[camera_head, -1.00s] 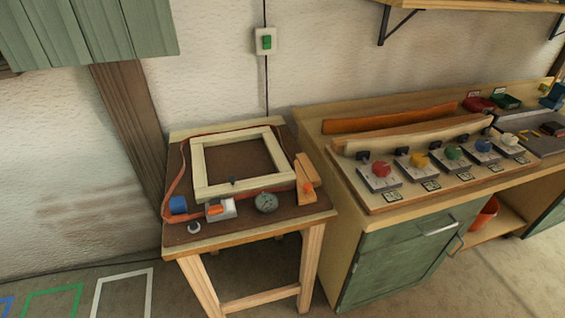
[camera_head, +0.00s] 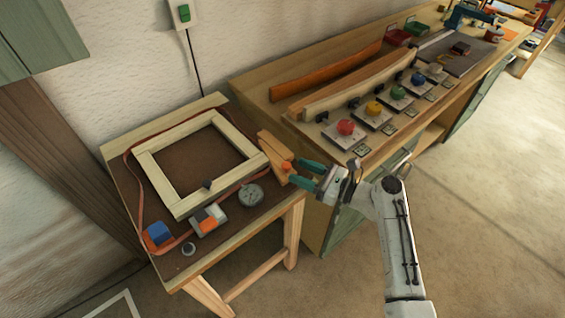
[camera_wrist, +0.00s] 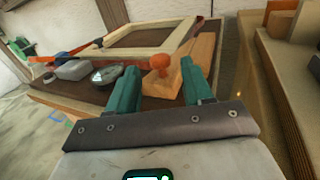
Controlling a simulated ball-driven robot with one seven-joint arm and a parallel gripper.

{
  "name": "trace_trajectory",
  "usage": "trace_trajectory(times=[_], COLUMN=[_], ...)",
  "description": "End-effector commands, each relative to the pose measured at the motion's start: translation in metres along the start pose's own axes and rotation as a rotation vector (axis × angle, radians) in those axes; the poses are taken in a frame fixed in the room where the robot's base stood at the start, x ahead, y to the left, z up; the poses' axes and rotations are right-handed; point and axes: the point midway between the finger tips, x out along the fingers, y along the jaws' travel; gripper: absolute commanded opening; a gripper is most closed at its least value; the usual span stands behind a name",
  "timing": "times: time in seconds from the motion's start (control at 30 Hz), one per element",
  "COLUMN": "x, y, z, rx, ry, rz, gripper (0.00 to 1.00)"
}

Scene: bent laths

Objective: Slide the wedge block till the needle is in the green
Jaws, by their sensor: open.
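The wooden wedge block (camera_head: 272,147) lies at the right edge of the small table, beside the pale wooden frame (camera_head: 222,142). Its orange knob (camera_head: 286,167) stands near the block's front end.
The long workbench (camera_head: 262,95) with coloured knobs stands close on the right. Floor is open at the lower right.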

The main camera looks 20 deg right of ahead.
Motion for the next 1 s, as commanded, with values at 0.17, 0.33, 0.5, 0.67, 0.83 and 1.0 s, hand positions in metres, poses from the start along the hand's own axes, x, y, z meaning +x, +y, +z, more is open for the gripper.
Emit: trace_trajectory(times=[0.17, 0.33, 0.5, 0.67, 0.83, 1.0], x=[0.031, 0.049, 0.055, 0.055, 0.055, 0.055], y=[0.001, 0.001, 0.001, 0.001, 0.001, 0.001], z=[0.001, 0.000, 0.000, -0.001, -0.001, -0.001], rx=[0.000, -0.001, -0.001, -0.002, -0.002, -0.002], ry=[0.001, 0.001, 0.002, 0.001, 0.002, 0.002], rz=[0.003, 0.002, 0.001, 0.001, 0.001, 0.001], gripper=[0.51, 0.51, 0.51, 0.51, 0.41, 0.25])
